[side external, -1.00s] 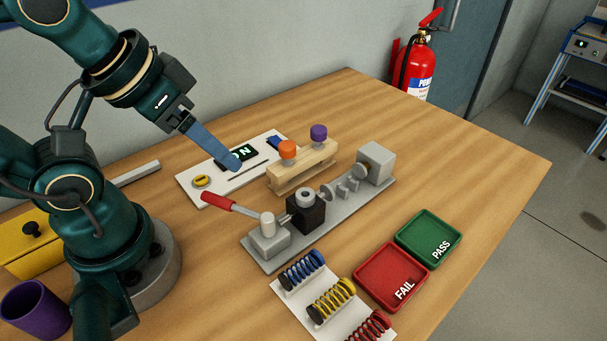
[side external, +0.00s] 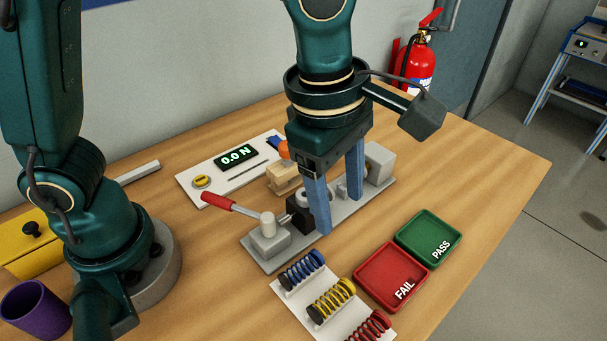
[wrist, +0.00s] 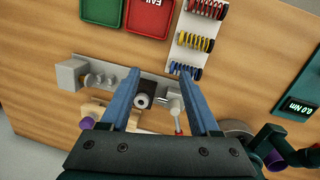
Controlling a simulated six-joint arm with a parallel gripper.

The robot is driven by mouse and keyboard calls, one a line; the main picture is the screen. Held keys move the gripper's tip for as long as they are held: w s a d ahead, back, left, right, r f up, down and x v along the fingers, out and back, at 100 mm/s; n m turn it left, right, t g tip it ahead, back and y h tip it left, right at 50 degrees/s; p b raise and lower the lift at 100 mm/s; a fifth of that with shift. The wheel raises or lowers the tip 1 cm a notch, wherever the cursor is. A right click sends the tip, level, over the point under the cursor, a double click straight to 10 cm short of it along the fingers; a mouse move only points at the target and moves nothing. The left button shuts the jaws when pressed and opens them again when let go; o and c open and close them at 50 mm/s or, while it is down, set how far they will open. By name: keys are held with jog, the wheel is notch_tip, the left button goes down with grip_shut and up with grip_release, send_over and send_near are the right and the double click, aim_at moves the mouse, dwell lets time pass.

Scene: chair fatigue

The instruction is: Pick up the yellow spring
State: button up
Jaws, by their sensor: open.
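The yellow spring (side external: 331,299) lies in the middle of a white holder, between a blue spring (side external: 302,269) and a red spring (side external: 370,327). It also shows in the wrist view (wrist: 197,42), in the upper right, beyond my fingertips. My gripper (side external: 340,205) points down over the grey test fixture, with its two blue fingers apart and nothing between them. In the wrist view, my gripper (wrist: 158,82) is open around the line of sight to the fixture. In the side view it is above and behind the spring holder, apart from the yellow spring.
The grey fixture (side external: 263,262) with a red-handled lever (side external: 220,202) stands under my gripper. A red FAIL tray (side external: 362,276) and a green PASS tray (side external: 445,226) sit right of the springs. A white panel with a display (side external: 236,157) lies behind. The right side of the table is clear.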

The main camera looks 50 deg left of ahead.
jog(key=m+g+y, duration=0.1)
jog(key=m+g, duration=0.1)
send_over(337, 288)
notch_tip(337, 288, down, 6)
jog(key=shift+r, duration=0.2)
jog(key=shift+f, duration=2.45)
grip_shut()
